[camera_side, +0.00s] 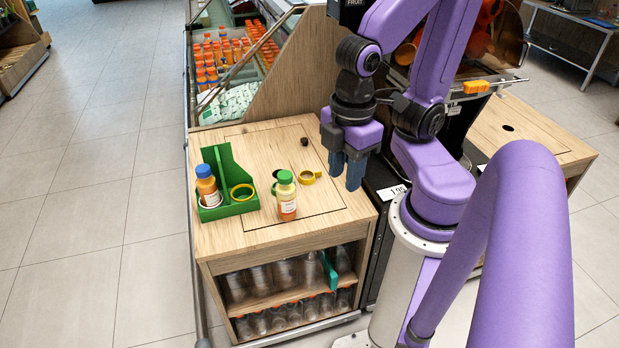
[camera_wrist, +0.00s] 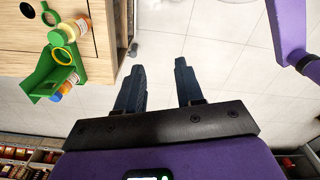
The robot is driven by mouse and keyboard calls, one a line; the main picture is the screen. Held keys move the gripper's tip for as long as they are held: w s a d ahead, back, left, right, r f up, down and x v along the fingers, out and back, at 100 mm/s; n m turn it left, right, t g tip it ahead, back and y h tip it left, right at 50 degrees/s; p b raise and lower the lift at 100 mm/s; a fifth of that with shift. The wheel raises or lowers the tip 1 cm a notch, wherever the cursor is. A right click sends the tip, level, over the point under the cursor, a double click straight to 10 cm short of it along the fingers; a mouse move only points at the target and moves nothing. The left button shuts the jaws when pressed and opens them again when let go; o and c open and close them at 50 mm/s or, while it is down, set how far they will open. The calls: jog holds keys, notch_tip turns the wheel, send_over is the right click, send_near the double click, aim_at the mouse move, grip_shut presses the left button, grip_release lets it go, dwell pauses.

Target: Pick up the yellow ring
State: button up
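In the side view one yellow ring (camera_side: 308,177) lies on the wooden counter, right of a green-capped bottle (camera_side: 286,197). Another yellow ring (camera_side: 242,193) sits in the right part of a green holder (camera_side: 215,160). My gripper (camera_side: 347,178) hangs at the counter's right edge, right of the loose ring and apart from it. Its fingers point down. In the wrist view the gripper (camera_wrist: 161,82) is open, with nothing between its fingers.
A cooler of orange bottles (camera_side: 222,52) stands behind. The counter's front right is clear.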

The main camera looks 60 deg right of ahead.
jog(key=shift+w, duration=0.1)
jog(key=w+d+f+m, duration=0.1)
jog(key=w+d+f, duration=0.1)
jog(key=w, duration=0.8)
jog(key=m, duration=0.2)
send_over(317, 174)
jog(key=d, duration=0.1)
notch_tip(317, 174, down, 14)
jog(key=f, duration=1.6)
jog(key=shift+s+a+f, duration=0.1)
jog(key=shift+a+f, duration=0.1)
jog(key=shift+f, duration=0.15)
grip_shut()
